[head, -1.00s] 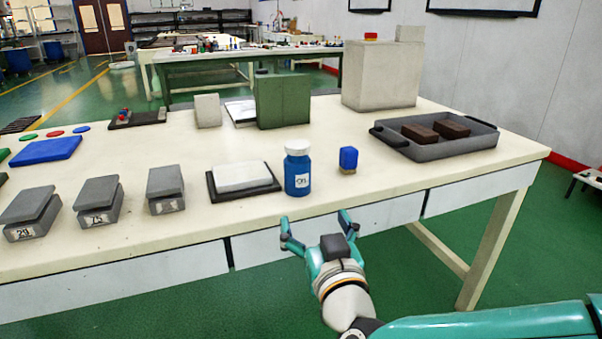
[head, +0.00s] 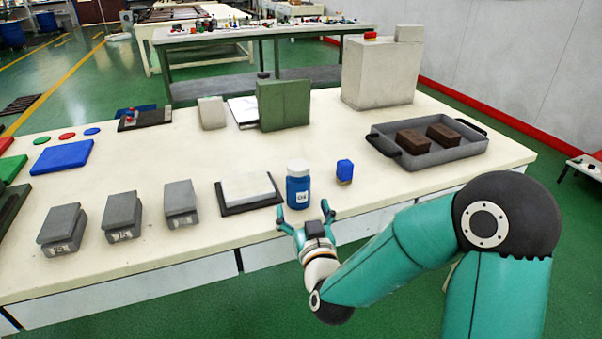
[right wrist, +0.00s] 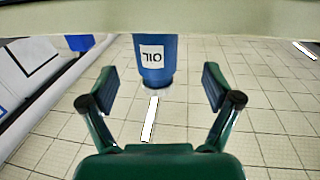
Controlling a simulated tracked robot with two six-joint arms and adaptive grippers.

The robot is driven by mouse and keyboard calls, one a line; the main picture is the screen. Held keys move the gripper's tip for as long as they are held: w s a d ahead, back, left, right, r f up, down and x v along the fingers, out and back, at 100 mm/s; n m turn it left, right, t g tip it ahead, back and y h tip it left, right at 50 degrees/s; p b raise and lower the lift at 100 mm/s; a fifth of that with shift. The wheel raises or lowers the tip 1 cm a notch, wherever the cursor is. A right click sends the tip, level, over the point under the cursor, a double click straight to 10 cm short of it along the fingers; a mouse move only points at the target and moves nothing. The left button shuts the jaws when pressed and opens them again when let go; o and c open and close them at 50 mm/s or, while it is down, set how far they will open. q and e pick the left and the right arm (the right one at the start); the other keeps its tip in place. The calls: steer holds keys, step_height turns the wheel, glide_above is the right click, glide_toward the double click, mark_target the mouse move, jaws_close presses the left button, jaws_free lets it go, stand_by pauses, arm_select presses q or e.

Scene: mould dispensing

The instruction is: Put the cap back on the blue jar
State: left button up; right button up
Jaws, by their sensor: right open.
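The blue jar (head: 298,190) stands upright near the table's front edge, with a white top (head: 298,167) and a white label. I cannot tell whether that top is a cap or a bare neck, and I see no loose cap for certain. My right gripper (head: 304,212) is open and empty, just in front of the jar and apart from it. In the right wrist view the jar (right wrist: 153,72) appears upside down, beyond the gap between the open fingers (right wrist: 158,89). My left gripper is out of view.
A small blue block (head: 344,171) stands right of the jar. A dark tray with a white pad (head: 252,187) lies close on its left. A grey tray (head: 445,160) with brown blocks stands further right. Grey blocks (head: 181,203) line the front left. Coloured discs (head: 67,136) lie far left.

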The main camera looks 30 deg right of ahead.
mark_target(301, 194)
steer(key=shift+x, duration=1.1)
steer(key=shift+f, duration=0.1)
steer(key=x, duration=0.3)
steer(key=p+x, duration=0.1)
steer(key=shift+w+d+r, duration=0.1)
steer(key=shift+d+r, duration=0.25)
steer(key=shift+r, duration=0.05)
steer(key=shift+w+d, duration=0.1)
steer(key=shift+w, duration=0.25)
steer(key=c, duration=1.5)
